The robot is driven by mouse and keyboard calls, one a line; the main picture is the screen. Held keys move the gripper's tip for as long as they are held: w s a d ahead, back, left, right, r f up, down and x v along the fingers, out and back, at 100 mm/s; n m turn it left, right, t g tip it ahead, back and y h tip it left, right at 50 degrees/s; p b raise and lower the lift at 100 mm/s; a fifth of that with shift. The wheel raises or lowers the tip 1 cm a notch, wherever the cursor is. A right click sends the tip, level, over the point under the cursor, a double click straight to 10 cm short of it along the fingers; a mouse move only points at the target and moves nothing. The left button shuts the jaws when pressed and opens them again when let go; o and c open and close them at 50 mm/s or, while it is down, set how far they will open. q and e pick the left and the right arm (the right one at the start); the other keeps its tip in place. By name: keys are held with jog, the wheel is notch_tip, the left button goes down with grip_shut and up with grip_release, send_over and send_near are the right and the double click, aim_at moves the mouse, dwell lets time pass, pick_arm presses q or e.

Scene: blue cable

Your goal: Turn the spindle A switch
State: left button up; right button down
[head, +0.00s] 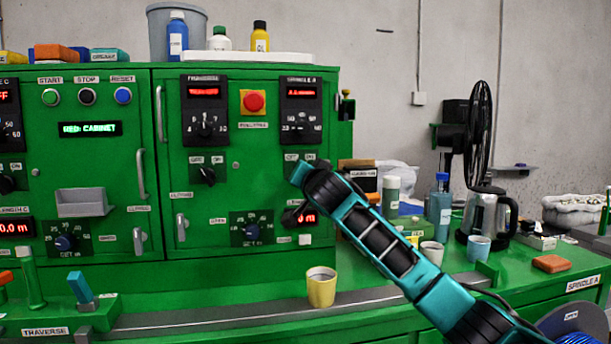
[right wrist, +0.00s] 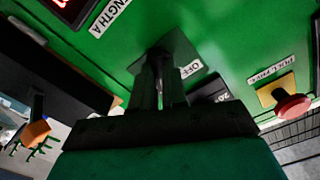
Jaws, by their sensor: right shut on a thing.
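The spindle A panel (head: 301,108) is on the right of the green cabinet, with a lit red display and a dial. Below it is the spindle A switch plate (head: 292,158) with OFF and ON labels; my right arm covers part of it. In the right wrist view the dark plate (right wrist: 183,52) and its OFF label show beyond my fingers. My right gripper (right wrist: 160,85) is at the plate, its fingers closed on the switch knob. The knob is hidden between them, so its turn position cannot be told. My left gripper is not in view.
A red stop button (head: 254,103) on a yellow plate sits left of the panel. Another switch (head: 207,176) is farther left. A yellow cup (head: 321,287) stands on the ledge below. Bottles, cups and a kettle (head: 487,215) crowd the bench at right.

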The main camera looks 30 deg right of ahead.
dwell(0.3)
jog(key=shift+n+p, duration=2.45)
jog(key=shift+n, duration=3.45)
jog(key=c, duration=1.2)
grip_release()
jog(key=shift+o, duration=0.2)
